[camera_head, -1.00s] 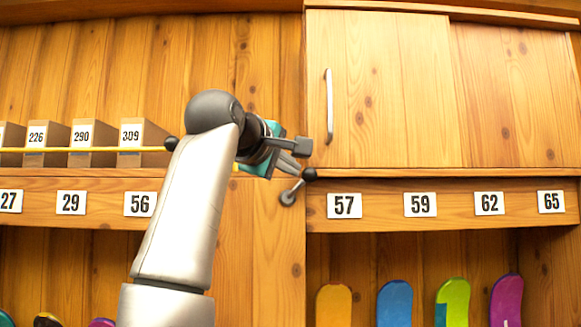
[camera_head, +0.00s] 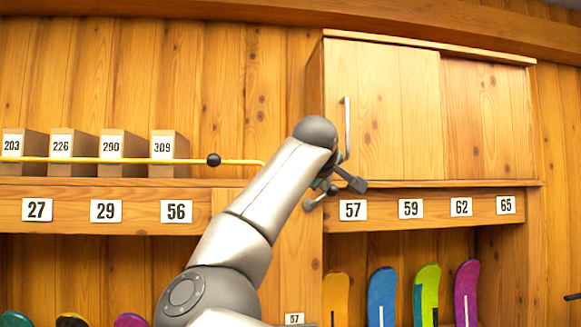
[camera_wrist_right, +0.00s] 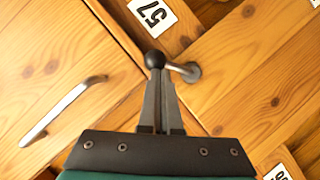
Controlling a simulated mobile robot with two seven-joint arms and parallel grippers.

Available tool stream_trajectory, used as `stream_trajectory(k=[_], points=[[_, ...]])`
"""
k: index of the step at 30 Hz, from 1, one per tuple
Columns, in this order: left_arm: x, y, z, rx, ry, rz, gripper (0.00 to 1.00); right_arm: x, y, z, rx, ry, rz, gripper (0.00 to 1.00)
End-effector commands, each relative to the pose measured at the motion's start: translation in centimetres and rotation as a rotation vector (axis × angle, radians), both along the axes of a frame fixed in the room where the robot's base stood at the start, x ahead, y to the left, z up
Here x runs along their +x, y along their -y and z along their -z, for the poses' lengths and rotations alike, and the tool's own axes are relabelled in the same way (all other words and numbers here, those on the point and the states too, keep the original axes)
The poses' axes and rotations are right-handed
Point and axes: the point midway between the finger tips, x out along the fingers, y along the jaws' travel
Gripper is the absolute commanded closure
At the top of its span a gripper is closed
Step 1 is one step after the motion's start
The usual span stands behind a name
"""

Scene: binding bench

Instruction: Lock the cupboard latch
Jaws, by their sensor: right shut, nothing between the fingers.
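The cupboard latch (camera_head: 311,205) is a small metal lever on a round pivot, on the wooden post just left of label 57. Its black ball knob (camera_wrist_right: 155,59) and pivot (camera_wrist_right: 190,72) show clearly in the right wrist view. The lever points up and right in the head view. My right gripper (camera_wrist_right: 158,85) is shut and empty, with its fingertips right at the knob; I cannot tell whether they touch it. In the head view my right arm partly hides the gripper. The cupboard door (camera_head: 380,110) looks closed. My left gripper is not in view.
The door's metal handle (camera_head: 347,128) stands just above the latch. A yellow rod (camera_head: 120,160) with a black ball runs before the boxes (camera_head: 124,147) at left. Coloured boards (camera_head: 382,295) stand in the open compartment below.

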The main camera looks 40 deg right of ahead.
Motion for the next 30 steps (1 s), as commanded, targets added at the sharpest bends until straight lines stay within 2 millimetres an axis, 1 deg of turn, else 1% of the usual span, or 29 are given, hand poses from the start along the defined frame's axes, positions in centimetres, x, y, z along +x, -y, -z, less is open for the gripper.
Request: stream_trajectory(k=[1,3,12,30], points=[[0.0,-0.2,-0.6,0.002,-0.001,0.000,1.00,-0.2,0.8,-0.2,0.037,0.024,0.002,1.00],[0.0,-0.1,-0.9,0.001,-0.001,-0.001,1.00,-0.3,1.2,0.1,0.082,0.049,0.000,1.00],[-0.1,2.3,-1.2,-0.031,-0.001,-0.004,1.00,-0.6,1.8,0.8,0.194,0.120,0.002,1.00],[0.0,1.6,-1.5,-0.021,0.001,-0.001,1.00,-0.7,2.1,1.2,0.267,0.164,0.002,1.00]])
